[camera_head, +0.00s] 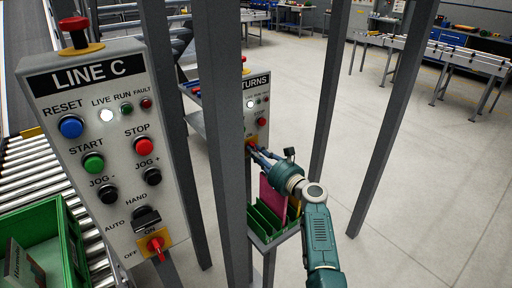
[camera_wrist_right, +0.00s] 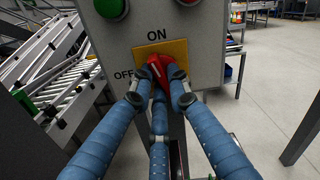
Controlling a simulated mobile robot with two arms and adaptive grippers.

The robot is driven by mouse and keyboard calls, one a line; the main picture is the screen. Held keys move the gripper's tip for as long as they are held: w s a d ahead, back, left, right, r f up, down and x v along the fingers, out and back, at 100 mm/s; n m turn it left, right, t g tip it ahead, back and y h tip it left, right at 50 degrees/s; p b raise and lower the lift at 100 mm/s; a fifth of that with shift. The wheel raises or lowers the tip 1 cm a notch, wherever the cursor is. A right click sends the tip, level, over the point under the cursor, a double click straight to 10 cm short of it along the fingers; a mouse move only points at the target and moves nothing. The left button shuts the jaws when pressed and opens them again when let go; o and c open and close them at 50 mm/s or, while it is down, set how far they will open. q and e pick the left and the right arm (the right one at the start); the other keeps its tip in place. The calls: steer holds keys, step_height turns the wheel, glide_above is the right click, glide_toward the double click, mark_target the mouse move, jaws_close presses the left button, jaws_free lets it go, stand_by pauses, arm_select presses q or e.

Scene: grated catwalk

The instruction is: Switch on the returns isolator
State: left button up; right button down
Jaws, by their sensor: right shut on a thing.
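The returns panel (camera_head: 257,103) stands behind a grey post, with only "TURNS" of its title showing. Its returns isolator is a red rotary handle (camera_wrist_right: 154,66) on a yellow plate (camera_wrist_right: 176,49), with ON above and OFF to the left in the wrist view. My right gripper (camera_head: 256,152) reaches the bottom of this panel. In the wrist view my right gripper (camera_wrist_right: 152,82) has its blue fingers closed on the red handle, one on each side and one below. The fingers cover part of the handle, so its exact angle is hard to tell. My left gripper is out of view.
The nearer LINE C panel (camera_head: 105,130) has its own red isolator (camera_head: 156,246). Grey posts (camera_head: 222,120) stand close to my right arm. A green rack (camera_head: 265,222) with a pink item sits below the returns panel. Open floor (camera_head: 430,190) lies to the right.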

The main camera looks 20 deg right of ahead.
steer(key=shift+m+p, duration=1.2)
steer(key=shift+m, duration=0.7)
steer(key=c, duration=1.7)
jaws_free()
steer(key=shift+o, duration=0.2)
steer(key=shift+s, duration=0.1)
steer(key=v, duration=1.2)
steer(key=shift+r, duration=0.1)
